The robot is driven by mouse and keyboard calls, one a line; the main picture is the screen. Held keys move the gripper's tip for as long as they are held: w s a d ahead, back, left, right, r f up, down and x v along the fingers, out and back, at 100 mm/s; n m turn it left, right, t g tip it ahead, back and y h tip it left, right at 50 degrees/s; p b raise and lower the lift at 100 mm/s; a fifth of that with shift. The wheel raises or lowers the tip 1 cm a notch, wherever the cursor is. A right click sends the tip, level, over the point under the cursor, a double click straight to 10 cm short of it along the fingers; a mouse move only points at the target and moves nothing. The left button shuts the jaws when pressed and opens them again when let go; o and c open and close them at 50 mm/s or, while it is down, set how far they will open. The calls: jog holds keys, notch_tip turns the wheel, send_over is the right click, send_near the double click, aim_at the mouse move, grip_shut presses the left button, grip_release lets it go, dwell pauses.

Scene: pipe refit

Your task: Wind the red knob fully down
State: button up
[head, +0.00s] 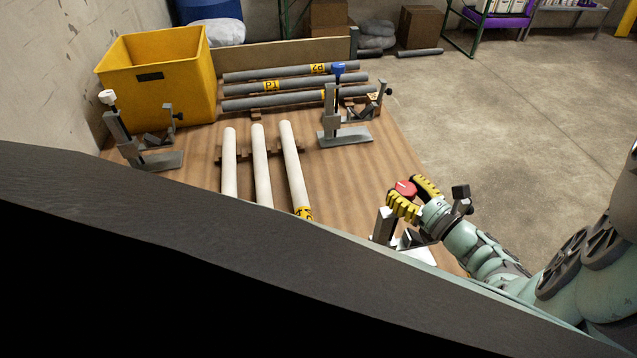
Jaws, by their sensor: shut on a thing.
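The red knob (404,188) sits on top of a grey clamp stand (384,226) at the right edge of the wooden table. My gripper (409,194) reaches in from the right with its yellow-and-black fingers on either side of the knob. It is shut on the knob. The lower part of the clamp is partly hidden by my gripper and by a dark shape in front. How far down the knob is wound cannot be told.
A blue-knob clamp (332,120) and a white-knob clamp (125,135) stand on the table (345,178). White pipes (262,165) lie mid-table, grey pipes (270,103) behind them. A yellow bin (180,85) stands at the back left. Floor (520,130) to the right is clear.

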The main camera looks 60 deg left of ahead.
jog(key=shift+c, duration=1.2)
jog(key=shift+w+n+g+b, duration=0.1)
jog(key=shift+n+g+b, duration=0.9)
jog(key=shift+g, duration=0.7)
jog(key=shift+n+g+h+b, duration=0.7)
jog(key=shift+n+g+b, duration=0.5)
jog(key=shift+g+b, duration=0.3)
jog(key=n+g+b, duration=0.1)
jog(key=b, duration=0.1)
jog(key=n+g+h+b, duration=0.1)
jog(key=g+b, duration=0.1)
jog(key=b, duration=0.1)
jog(key=shift+f+h, duration=0.25)
jog(key=shift+h, duration=0.05)
jog(key=b, duration=0.2)
jog(key=n+g+h+b, duration=0.1)
jog(key=b, duration=0.1)
jog(key=shift+f+g, duration=0.2)
jog(key=shift+g, duration=0.1)
jog(key=shift+n+g+h+b, duration=0.5)
jog(key=shift+b, duration=0.75)
jog(key=shift+r+n+g+h+b, duration=0.25)
jog(key=shift+n+g+h+b, duration=0.2)
jog(key=shift+b, duration=0.55)
